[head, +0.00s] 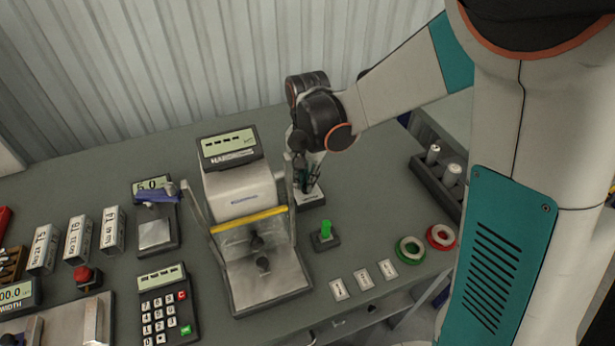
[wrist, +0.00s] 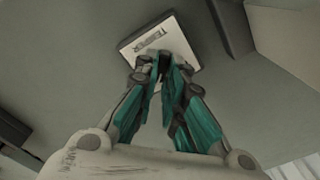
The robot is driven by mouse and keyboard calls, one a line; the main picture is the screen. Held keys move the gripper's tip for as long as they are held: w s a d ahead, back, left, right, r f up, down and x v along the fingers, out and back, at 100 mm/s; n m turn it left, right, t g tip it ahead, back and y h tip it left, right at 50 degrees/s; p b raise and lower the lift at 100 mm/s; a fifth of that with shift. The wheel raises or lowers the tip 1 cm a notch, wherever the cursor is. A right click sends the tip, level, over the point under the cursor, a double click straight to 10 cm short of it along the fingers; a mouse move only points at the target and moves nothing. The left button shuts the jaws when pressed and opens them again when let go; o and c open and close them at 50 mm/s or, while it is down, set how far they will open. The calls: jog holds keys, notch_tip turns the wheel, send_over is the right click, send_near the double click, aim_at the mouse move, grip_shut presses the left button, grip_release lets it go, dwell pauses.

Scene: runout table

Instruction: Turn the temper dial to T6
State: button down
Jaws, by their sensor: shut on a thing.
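The temper dial unit is a small box with a pale top plate marked TEMPER in the wrist view (wrist: 150,42). In the head view its base (head: 312,199) stands on the table right of the hardness tester, mostly hidden by my gripper. My gripper (wrist: 163,62) points down at the plate, its teal fingers close together over the plate's middle. It is shut on the dial knob, which the fingers hide. The dial's setting and marks cannot be read.
The hardness tester (head: 238,185) with a yellow bar stands just left of my gripper. A green switch (head: 325,232) is in front. Green (head: 410,250) and red (head: 441,237) rings and a rack of cylinders (head: 440,170) lie right. Blocks marked T4 (head: 113,230) and T6 (head: 77,240) stand left.

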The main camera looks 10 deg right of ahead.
jog(key=c, duration=1.7)
grip_release()
notch_tip(320, 180, up, 12)
jog(key=shift+r, duration=0.1)
jog(key=s+d+r+n+t, duration=0.1)
jog(key=s+d+n+t, duration=0.1)
jog(key=s, duration=0.3)
jog(key=s+d+r+n+t, duration=0.1)
jog(key=s+d+n+t, duration=0.1)
jog(key=s+d, duration=0.3)
jog(key=s+d+n+t, duration=0.2)
jog(key=s+d+t, duration=0.1)
jog(key=s, duration=0.4)
jog(key=shift+d+r+n, duration=0.2)
jog(key=shift+r+n, duration=0.2)
